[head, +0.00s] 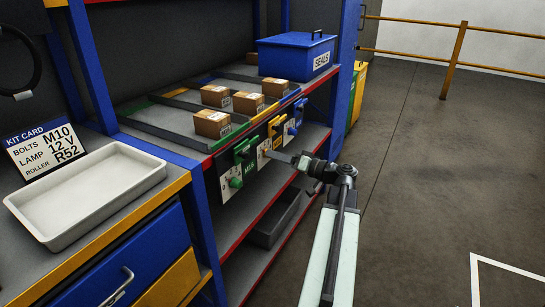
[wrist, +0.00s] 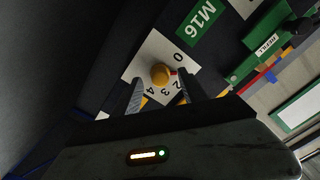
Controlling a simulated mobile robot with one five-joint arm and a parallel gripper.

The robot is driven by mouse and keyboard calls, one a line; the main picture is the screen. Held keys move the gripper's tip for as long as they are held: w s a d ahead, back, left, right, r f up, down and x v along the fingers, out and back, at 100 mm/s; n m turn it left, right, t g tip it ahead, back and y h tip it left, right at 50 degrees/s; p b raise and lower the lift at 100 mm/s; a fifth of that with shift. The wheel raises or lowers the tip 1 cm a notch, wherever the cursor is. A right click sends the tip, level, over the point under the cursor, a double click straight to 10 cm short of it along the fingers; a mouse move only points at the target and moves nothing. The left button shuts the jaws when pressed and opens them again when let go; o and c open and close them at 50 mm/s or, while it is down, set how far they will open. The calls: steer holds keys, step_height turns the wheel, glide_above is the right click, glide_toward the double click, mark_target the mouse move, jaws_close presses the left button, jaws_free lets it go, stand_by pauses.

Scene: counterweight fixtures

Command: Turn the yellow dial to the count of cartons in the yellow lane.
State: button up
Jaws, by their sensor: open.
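The yellow dial (wrist: 160,74) sits on a white plate (wrist: 148,58) on which 0, 2, 3 and 4 can be read. A small red mark shows at the dial's right side, below the 0; no 1 is legible. My gripper (wrist: 163,88) is open, its fingers pointing at the dial, one toward each side. Contact cannot be told. In the head view my gripper (head: 298,160) is at the shelf front, by the yellow dial (head: 267,148). Two cartons, a rear one (head: 215,95) and a front one (head: 248,103), appear to stand in the yellow lane (head: 173,92).
A green dial (head: 236,182) is left of the yellow one and a blue dial (head: 292,131) right. Single cartons stand in the neighbouring green lane (head: 212,124) and blue lane (head: 275,88). A blue SEALS box (head: 297,55) stands behind. The floor (head: 430,170) at right is clear.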

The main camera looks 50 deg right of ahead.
steer(key=shift+w+a, duration=0.15)
steer(key=shift+w, duration=0.45)
jaws_close()
steer(key=shift+m, duration=3.9)
